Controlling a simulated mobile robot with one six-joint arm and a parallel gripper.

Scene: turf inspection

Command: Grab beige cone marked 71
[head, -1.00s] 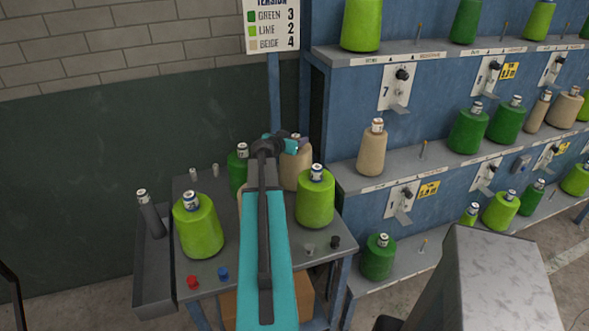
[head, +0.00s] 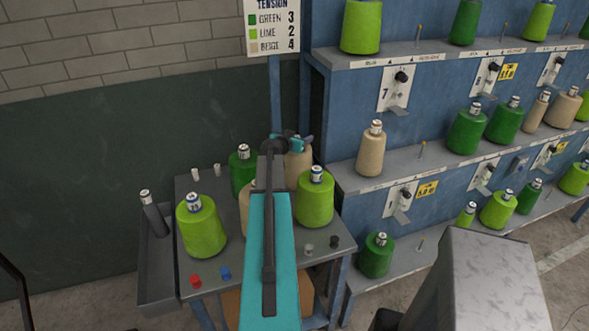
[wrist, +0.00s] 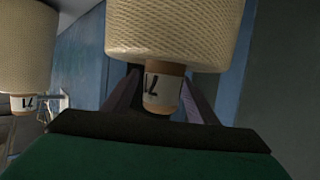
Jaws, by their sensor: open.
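A beige cone (head: 298,165) stands at the back of the small grey table, partly hidden by my arm. In the wrist view a beige cone (wrist: 180,30) hangs inverted in the picture, its brown tip and white label (wrist: 152,87) toward me; the label looks like 71. My gripper (wrist: 161,80) is open, with one dark finger on each side of the tip. Whether the fingers touch it, I cannot tell. In the head view my gripper (head: 291,142) is at the top of the back beige cone. A second beige cone (head: 246,222) is mostly hidden behind my arm.
Lime cones (head: 201,232) (head: 315,203) and a dark green cone (head: 241,174) crowd the table (head: 228,268). Another beige cone shows at left in the wrist view (wrist: 25,50), its label unclear. A blue rack (head: 352,95) with shelves of cones stands at right.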

